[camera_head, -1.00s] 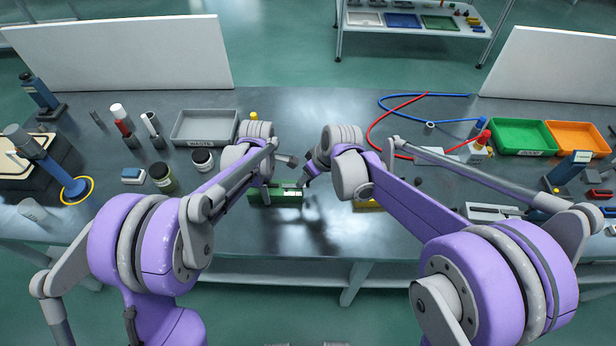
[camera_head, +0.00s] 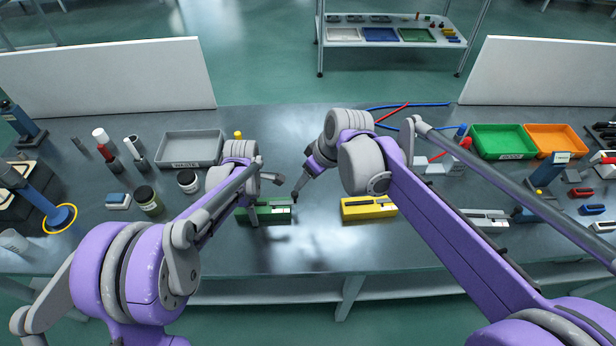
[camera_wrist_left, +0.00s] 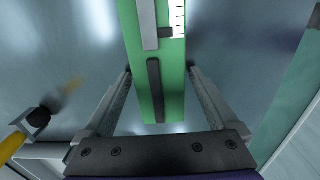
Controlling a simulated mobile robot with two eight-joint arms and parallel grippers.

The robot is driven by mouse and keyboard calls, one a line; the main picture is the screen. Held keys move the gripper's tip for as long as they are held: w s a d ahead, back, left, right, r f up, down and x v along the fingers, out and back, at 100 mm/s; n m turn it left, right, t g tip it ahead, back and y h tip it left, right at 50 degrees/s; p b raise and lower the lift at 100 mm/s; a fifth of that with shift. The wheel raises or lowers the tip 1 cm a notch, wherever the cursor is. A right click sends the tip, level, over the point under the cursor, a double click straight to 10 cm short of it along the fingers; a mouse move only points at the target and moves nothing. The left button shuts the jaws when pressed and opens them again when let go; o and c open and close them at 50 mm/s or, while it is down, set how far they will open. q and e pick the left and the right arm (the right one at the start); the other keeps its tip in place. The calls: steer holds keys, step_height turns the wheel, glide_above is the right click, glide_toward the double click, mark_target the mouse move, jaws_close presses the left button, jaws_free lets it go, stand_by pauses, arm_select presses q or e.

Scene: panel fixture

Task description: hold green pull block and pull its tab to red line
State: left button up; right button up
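The green pull block (camera_head: 272,214) lies on the metal bench in front of my arms. A small dark tab (camera_wrist_left: 166,32) shows beside a white scale with tick marks. My left gripper (camera_head: 252,208) is at the block's left part in the head view. My right gripper (camera_head: 296,196) points down at the block's right end; its fingertips are too small to read. I cannot make out a red line.
A yellow block (camera_head: 368,207) lies to the right, partly near my right arm. A grey tray (camera_head: 190,148) and jars (camera_head: 188,181) stand to the left. Green (camera_head: 503,141) and orange (camera_head: 558,140) trays are at the back right. The bench's front strip is clear.

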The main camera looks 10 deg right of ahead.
arm_select(q)
steer(key=shift+o, duration=0.2)
steer(key=a+r, duration=0.2)
steer(key=r, duration=0.5)
steer(key=a+r+p, duration=0.1)
steer(key=a+r, duration=0.2)
steer(key=r, duration=0.5)
steer(key=shift+w, duration=0.15)
arm_select(e)
steer(key=shift+w+r, duration=0.2)
steer(key=shift+r, duration=0.35)
steer(key=shift+w+r, duration=0.15)
steer(key=shift+r, duration=0.4)
